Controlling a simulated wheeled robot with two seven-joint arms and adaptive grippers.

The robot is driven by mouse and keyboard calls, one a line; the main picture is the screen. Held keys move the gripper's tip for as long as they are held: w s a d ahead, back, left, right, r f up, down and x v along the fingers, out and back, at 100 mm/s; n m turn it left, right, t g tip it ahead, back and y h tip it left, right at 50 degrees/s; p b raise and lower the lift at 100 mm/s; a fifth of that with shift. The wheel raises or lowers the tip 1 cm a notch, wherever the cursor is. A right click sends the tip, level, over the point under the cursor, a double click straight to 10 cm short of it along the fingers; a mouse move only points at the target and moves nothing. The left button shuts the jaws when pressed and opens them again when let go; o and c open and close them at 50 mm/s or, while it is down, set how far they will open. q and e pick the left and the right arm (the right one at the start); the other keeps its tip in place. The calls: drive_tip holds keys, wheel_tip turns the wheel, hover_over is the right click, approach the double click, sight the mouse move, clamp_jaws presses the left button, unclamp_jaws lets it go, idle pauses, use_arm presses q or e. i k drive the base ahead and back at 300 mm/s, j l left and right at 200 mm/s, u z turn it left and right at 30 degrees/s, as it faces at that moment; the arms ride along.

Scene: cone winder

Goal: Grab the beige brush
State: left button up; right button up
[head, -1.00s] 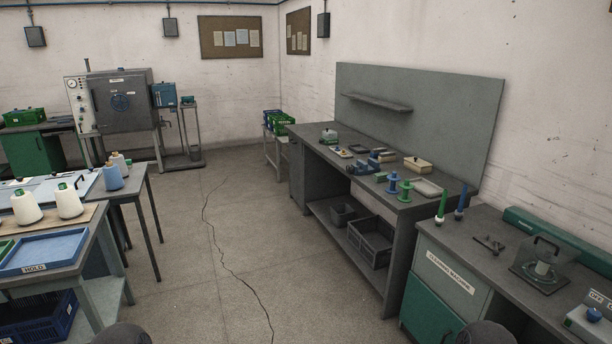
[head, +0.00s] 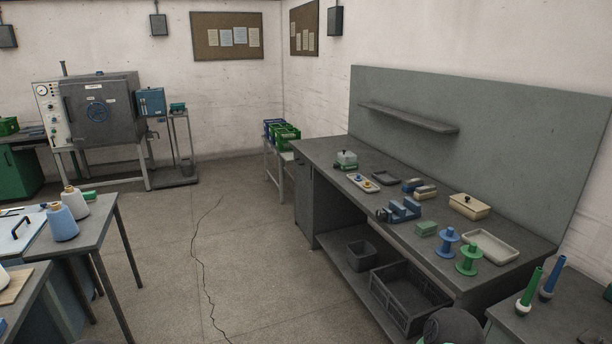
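A small beige block-like item (head: 425,192), which looks like the beige brush, lies on the grey workbench (head: 325,152) on the right. It sits beside a small blue item (head: 411,185), behind a blue stepped block (head: 404,210). It is too small to make out bristles. Neither of my grippers is in view. Only a dark rounded part of my own arm shows at the bottom edge.
A beige box (head: 469,205), a blue spool (head: 446,243), a green spool (head: 469,258) and a pale tray (head: 490,246) share the bench. Dark crates (head: 410,300) sit on its lower shelf. A table with cones (head: 62,222) stands left. The floor between is open.

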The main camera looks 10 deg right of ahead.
sight(426, 193)
drive_tip(key=i, duration=2)
drive_tip(key=i+j+z, duration=0.1)
drive_tip(key=i+z, duration=0.3)
drive_tip(key=i, duration=0.15)
drive_tip(key=i+j+z, duration=0.35)
drive_tip(key=i, duration=0.2)
drive_tip(key=i+j+z, duration=0.4)
drive_tip(key=i, duration=0.15)
